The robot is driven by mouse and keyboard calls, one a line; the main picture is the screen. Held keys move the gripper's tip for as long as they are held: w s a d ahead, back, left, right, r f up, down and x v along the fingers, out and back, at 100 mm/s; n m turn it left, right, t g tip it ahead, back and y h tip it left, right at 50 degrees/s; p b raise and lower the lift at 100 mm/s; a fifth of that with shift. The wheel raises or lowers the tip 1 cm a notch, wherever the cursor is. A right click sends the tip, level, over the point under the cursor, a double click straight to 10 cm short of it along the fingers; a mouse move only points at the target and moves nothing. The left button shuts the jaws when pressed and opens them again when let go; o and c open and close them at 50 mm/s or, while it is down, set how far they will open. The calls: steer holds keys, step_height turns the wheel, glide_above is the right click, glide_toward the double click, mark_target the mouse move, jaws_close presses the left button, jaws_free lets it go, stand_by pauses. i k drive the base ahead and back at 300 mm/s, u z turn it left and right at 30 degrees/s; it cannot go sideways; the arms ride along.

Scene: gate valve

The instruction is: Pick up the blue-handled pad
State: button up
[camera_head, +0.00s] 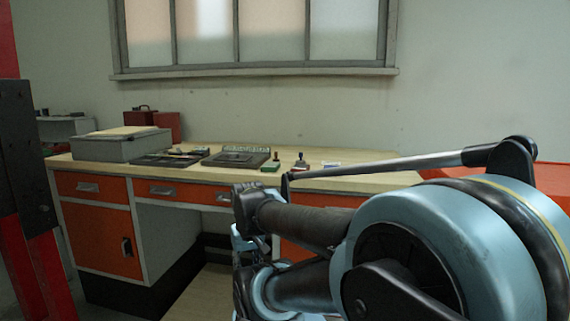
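Two small upright-handled items stand near the front edge of the wooden desk top. One has a green base (271,167) and a dark handle. The other, to its right, is a small dark-handled item (301,162) with a reddish base. They are too small to tell whether either handle is blue, so I cannot tell which is the blue-handled pad. My arm fills the lower right foreground, below and right of these items. I cannot make out my gripper's fingers.
The desk (100,166) has orange drawers and an open knee space. A grey box (107,148), dark trays (236,158) and a red case (160,123) are on or behind it. A red and black post (25,160) stands at the left. A window is above.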

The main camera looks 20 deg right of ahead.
mark_target(300, 154)
steer(key=k, duration=1.2)
steer(key=z, duration=0.6)
steer(key=i, duration=1)
steer(key=u, duration=0.05)
